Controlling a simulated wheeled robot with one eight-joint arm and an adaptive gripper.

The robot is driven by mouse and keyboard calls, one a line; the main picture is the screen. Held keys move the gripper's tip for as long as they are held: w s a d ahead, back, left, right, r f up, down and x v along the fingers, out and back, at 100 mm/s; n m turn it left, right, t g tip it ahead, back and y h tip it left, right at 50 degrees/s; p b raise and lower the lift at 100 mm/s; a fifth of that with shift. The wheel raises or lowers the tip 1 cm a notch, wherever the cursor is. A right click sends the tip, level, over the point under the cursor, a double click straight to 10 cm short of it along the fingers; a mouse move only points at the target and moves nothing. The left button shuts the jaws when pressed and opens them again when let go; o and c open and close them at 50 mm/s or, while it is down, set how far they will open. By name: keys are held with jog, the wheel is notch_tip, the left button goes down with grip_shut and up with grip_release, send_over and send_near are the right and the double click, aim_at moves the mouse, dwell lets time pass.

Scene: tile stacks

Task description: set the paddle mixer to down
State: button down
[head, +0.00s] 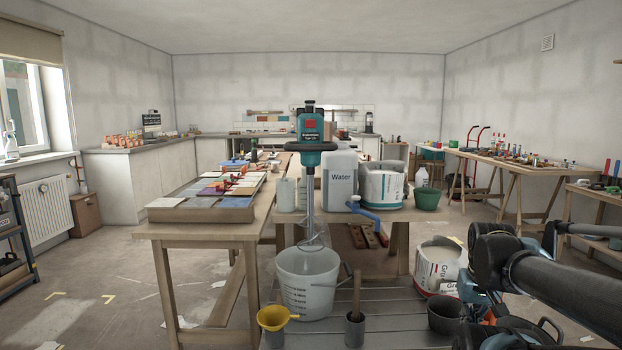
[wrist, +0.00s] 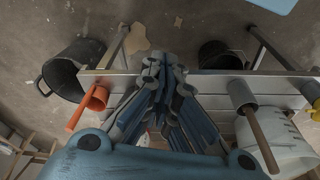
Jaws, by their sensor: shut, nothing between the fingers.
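The paddle mixer (head: 310,127) has a teal body with a red patch and dark handles, and stands upright in the middle of the head view. Its shaft runs down to a wire paddle (head: 312,236) at about the rim of a white, marked bucket (head: 306,287). A blue crank handle (head: 361,210) sits to the right of the shaft. Part of the white bucket (wrist: 285,150) shows in the wrist view at lower right. My gripper (wrist: 165,62) is shut and empty over the slatted bench, apart from the mixer. In the head view my arm is at lower right, and its fingertips are not clear.
The slatted bench (head: 400,318) holds a yellow funnel (head: 276,318) and a grey pot with a wooden handle (head: 355,322). An orange-handled pot (wrist: 95,98) is left of my fingers. A tile table (head: 187,231) stands left. A white tub (head: 438,262) stands right.

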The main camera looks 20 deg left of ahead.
aim_at(310, 141)
jog(key=c, duration=2.4)
grip_release()
